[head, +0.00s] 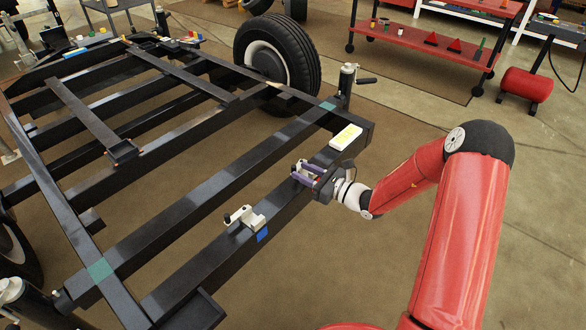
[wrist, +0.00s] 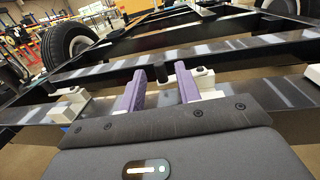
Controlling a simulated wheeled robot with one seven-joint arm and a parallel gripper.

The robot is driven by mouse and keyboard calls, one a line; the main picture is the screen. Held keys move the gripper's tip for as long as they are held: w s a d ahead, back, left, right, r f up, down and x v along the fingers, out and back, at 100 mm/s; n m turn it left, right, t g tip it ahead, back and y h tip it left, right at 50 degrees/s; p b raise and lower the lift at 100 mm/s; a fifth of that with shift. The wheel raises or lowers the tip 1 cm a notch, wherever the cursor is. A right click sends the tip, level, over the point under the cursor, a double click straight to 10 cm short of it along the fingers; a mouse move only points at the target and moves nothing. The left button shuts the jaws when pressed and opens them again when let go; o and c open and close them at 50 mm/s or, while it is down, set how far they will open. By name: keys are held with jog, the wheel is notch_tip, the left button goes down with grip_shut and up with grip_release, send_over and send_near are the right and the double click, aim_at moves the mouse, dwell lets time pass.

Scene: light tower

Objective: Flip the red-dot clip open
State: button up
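My gripper (head: 305,170), with purple fingers, is over the near black beam of the frame in the head view. In the wrist view its fingers (wrist: 161,70) are apart. A white clip (wrist: 204,80) with a dark knob on top sits on the beam just beyond the right finger, which partly hides it. A black upright piece (wrist: 160,72) shows in the gap between the fingertips; I cannot tell whether they touch it. I cannot make out a red dot. A second white clip (head: 245,216) stands farther left, above a blue patch (head: 262,234); it also shows in the wrist view (wrist: 68,105).
A white plate with a yellow face (head: 346,136) lies on the beam right of my gripper. A jack (head: 347,82) with a handle stands by the frame's corner. The wheel (head: 277,52) and red cart (head: 425,45) are farther back.

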aim_at(294, 166)
jog(key=shift+x, duration=2.05)
grip_shut()
